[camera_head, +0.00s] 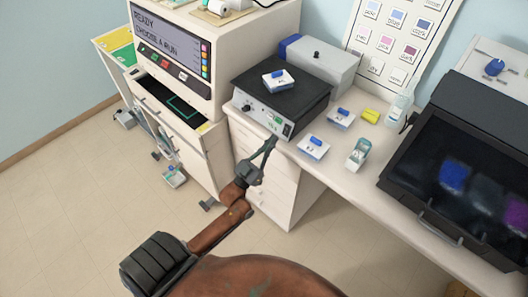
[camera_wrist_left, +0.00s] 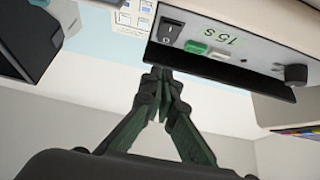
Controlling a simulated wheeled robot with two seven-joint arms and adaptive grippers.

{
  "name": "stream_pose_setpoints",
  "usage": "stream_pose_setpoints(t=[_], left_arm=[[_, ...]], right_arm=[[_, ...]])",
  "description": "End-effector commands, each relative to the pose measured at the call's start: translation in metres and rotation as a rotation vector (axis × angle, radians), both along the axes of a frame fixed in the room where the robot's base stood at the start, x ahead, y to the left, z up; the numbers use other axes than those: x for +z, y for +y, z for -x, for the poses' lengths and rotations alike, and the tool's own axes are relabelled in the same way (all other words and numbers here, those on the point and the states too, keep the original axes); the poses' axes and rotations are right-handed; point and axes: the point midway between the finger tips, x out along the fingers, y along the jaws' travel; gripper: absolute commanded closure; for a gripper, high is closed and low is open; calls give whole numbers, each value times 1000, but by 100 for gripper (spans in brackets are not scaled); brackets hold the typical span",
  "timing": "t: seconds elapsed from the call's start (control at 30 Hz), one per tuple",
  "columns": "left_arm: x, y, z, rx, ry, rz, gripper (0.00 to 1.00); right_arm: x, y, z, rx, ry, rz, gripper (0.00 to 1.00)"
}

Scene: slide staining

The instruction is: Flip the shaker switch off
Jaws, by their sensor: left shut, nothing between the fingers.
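The shaker (camera_head: 310,92) is a box with a black top and a light front panel, standing near the counter's front edge. In the left wrist view its panel (camera_wrist_left: 235,62) shows tilted, with a black rocker switch (camera_wrist_left: 168,31), a green button (camera_wrist_left: 196,47), a "15 s" display and a dark knob (camera_wrist_left: 296,73). The switch's on or off position is too small to tell. My left gripper (camera_head: 271,143) is shut and empty, in front of and below the switch end of the panel; its fingertips (camera_wrist_left: 164,76) look apart from the switch. My right gripper is out of view.
A blue-and-white block (camera_head: 278,80) sits on the shaker. Similar blocks (camera_head: 313,147) (camera_head: 341,117), a small bottle (camera_head: 358,153) and a yellow item (camera_head: 371,116) stand to its right. A machine with a screen (camera_head: 178,50) is at left, and a dark-windowed cabinet (camera_head: 455,180) at right.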

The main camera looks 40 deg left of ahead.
Motion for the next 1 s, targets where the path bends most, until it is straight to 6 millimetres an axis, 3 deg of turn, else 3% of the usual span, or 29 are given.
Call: stream_pose_setpoints(t=[0.07,0.3,0.77,1.0], left_arm=[[9,-1,-13,-1,-3,2,100],[-3,-4,-43,-1,0,2,100],[-5,-4,-49,0,1,1,100],[-1,-4,-52,0,37,-3,100]], right_arm=[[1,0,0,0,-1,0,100],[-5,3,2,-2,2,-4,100],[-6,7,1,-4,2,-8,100],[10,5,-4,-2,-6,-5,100]])
